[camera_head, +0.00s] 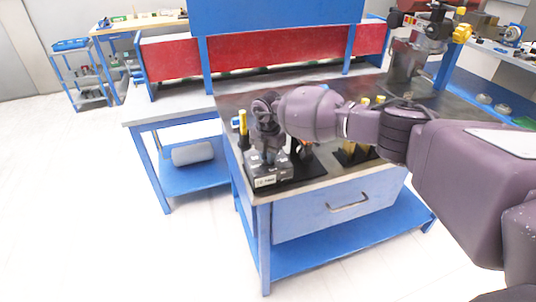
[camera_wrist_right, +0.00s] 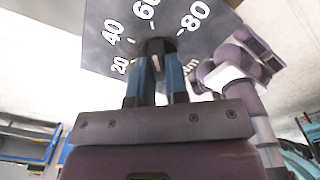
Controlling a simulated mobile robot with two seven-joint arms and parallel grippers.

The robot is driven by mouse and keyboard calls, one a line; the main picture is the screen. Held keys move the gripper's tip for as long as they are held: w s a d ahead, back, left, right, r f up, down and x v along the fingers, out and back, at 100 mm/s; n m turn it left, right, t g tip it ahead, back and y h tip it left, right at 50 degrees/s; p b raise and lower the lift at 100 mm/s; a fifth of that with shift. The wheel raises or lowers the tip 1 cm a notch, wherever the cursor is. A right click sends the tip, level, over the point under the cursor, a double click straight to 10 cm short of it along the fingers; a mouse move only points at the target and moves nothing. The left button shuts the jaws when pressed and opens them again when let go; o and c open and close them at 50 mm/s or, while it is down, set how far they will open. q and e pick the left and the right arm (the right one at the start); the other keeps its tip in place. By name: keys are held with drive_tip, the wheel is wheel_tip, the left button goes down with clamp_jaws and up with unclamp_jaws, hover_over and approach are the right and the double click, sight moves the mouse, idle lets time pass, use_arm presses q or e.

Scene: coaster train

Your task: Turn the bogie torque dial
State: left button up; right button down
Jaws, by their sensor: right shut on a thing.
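The bogie torque dial is a dark knob (camera_wrist_right: 156,47) on a grey panel (camera_wrist_right: 103,50) with white marks 20, 40, 60 and 80 in the right wrist view. My right gripper (camera_wrist_right: 156,75) has its blue fingers closed on the knob, one on each side. A pale pointer line shows on the knob between the fingers. In the head view my right gripper (camera_head: 268,141) points down over a grey box (camera_head: 265,181) with a label on its front, at the near left corner of the bench. It hides the knob there. My left gripper is in neither view.
The box stands on a dark bench top (camera_head: 232,103) with a blue drawer (camera_head: 335,208) below. A yellow-topped tool (camera_head: 242,122) stands left of the gripper, and other yellow-handled tools (camera_head: 364,103) stand to its right. Open floor lies at the left.

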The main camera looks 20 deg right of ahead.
drive_tip(key=c, duration=1.1)
unclamp_jaws()
drive_tip(key=shift+r, duration=0.1)
wheel_tip(320, 180, up, 11)
drive_tip(key=shift+f+b, duration=0.15)
drive_tip(key=shift+b, duration=0.15)
